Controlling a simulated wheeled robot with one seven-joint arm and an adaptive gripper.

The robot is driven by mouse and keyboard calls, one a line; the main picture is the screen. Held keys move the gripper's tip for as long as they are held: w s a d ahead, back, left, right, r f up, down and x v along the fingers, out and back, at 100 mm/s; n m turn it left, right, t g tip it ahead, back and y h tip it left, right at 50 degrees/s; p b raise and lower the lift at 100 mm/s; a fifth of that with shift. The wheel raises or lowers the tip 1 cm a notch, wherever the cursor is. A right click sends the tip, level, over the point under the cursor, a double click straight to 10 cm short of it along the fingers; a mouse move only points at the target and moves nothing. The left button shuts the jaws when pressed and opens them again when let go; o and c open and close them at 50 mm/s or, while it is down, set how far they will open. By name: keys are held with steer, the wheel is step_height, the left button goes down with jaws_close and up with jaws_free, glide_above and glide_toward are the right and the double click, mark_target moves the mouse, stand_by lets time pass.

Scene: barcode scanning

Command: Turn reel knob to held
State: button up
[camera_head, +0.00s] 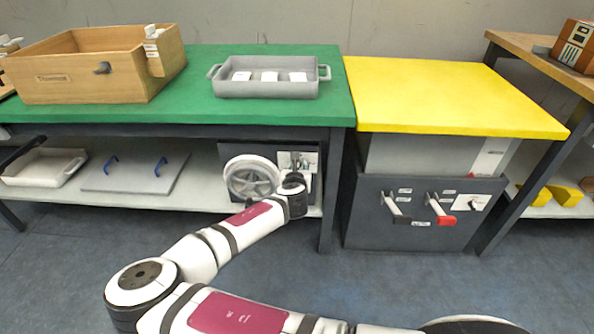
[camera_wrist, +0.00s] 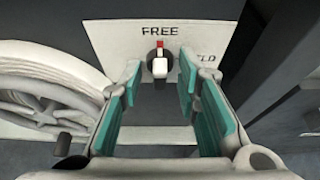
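The reel knob (camera_wrist: 160,68) is a small white knob with a red mark at its top, on a white plate (camera_wrist: 120,37) in the wrist view. The red mark points up at the word FREE. A second word, partly hidden and ending in "LD", is at the right of the knob. My gripper (camera_wrist: 160,88) is open, with teal-lined fingers to the left and right of the knob and nothing between them but the knob ahead. In the head view the plate (camera_head: 309,160) shows behind my gripper (camera_head: 294,178), and the knob is hidden.
A white reel (camera_head: 251,178) is just left of the plate, with a dark handle (camera_wrist: 63,142) close to my left finger. The green table (camera_head: 330,75) stands above. A dark table leg (camera_head: 332,190) is at the right. A grey panel with blue handles (camera_head: 136,172) lies on the shelf.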

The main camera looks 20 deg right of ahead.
jaws_close()
steer(key=m+y+p, duration=0.1)
steer(key=m+t+y, duration=0.1)
steer(key=m, duration=0.1)
steer(key=m+y+p, duration=0.1)
steer(key=m, duration=0.1)
steer(key=shift+s+d+t+p, duration=0.15)
steer(key=shift+d+t+p, duration=0.15)
steer(key=shift+d+f+m+t+y, duration=0.15)
steer(key=shift+m+t+y, duration=0.35)
steer(key=shift+m, duration=0.9)
steer(key=shift+a+f+m+t+y, duration=0.1)
steer(key=shift+m+t+y, duration=0.2)
steer(key=shift+m+t, duration=0.75)
steer(key=shift+d+f+m+t+y, duration=0.15)
steer(key=shift+m+t+y, duration=0.2)
steer(key=shift+m, duration=1.4)
steer(key=shift+a+y, duration=0.15)
steer(key=shift+y, duration=0.1)
